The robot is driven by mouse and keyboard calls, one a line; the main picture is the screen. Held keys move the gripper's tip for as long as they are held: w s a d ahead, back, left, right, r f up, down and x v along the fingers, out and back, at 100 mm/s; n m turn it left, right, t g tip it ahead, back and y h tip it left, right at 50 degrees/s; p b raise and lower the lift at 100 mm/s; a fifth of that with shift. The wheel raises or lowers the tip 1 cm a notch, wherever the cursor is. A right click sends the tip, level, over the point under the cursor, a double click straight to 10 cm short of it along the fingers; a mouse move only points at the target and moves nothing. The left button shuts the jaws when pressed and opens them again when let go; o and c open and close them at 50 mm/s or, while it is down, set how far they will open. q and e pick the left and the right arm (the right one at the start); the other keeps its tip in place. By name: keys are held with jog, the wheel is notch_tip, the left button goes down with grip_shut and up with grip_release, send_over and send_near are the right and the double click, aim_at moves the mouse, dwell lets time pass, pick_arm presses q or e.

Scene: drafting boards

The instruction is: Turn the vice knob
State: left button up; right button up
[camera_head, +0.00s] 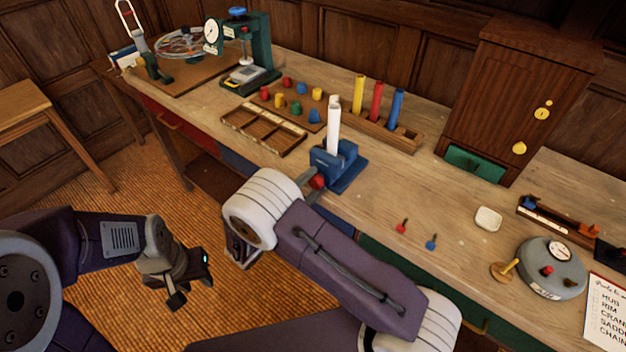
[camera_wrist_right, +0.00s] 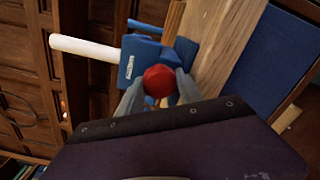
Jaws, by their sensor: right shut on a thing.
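The blue vice (camera_head: 337,163) stands at the front edge of the bench, with a white rod (camera_head: 334,127) upright in it. Its red knob (camera_head: 317,181) faces the front. My right gripper (camera_head: 308,187) is at the knob, its fingers partly hidden by my right wrist. In the right wrist view the red knob (camera_wrist_right: 159,81) sits between the two grey fingertips of my right gripper (camera_wrist_right: 158,90), which are shut on it. The vice (camera_wrist_right: 141,58) and the white rod (camera_wrist_right: 84,46) show just behind. My left gripper (camera_head: 187,279) hangs over the floor, away from the bench, its jaw opening unclear.
A divided wooden tray (camera_head: 264,131) and a board of coloured pegs (camera_head: 267,103) lie left of the vice. A rack with yellow, red and blue tubes (camera_head: 376,101) stands behind it. Small red (camera_head: 401,227) and blue (camera_head: 432,242) pieces lie to the right.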

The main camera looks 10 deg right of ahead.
jog(key=n+p, duration=0.1)
jog(key=n, duration=0.3)
jog(key=shift+n+p, duration=0.3)
jog(key=shift+p, duration=0.1)
jog(key=n+p, duration=0.2)
jog(key=n, duration=0.2)
jog(key=shift+s+n, duration=0.1)
jog(key=shift+n, duration=0.2)
jog(key=n+p, duration=0.1)
jog(key=n, duration=0.3)
jog(key=shift+d+f+n+p, duration=0.1)
jog(key=shift+n+p, duration=0.2)
jog(key=n+p, duration=0.1)
jog(key=n, duration=0.2)
jog(key=shift+s+n, duration=0.1)
jog(key=shift+n, duration=0.2)
jog(key=n+p, duration=0.1)
jog(key=n, duration=0.3)
jog(key=shift+n, duration=0.3)
jog(key=n+p, duration=0.1)
jog(key=n, duration=0.3)
jog(key=shift+s+d, duration=0.1)
jog(key=n, duration=0.4)
jog(key=shift+n+p, duration=0.35)
jog(key=shift+n, duration=2.15)
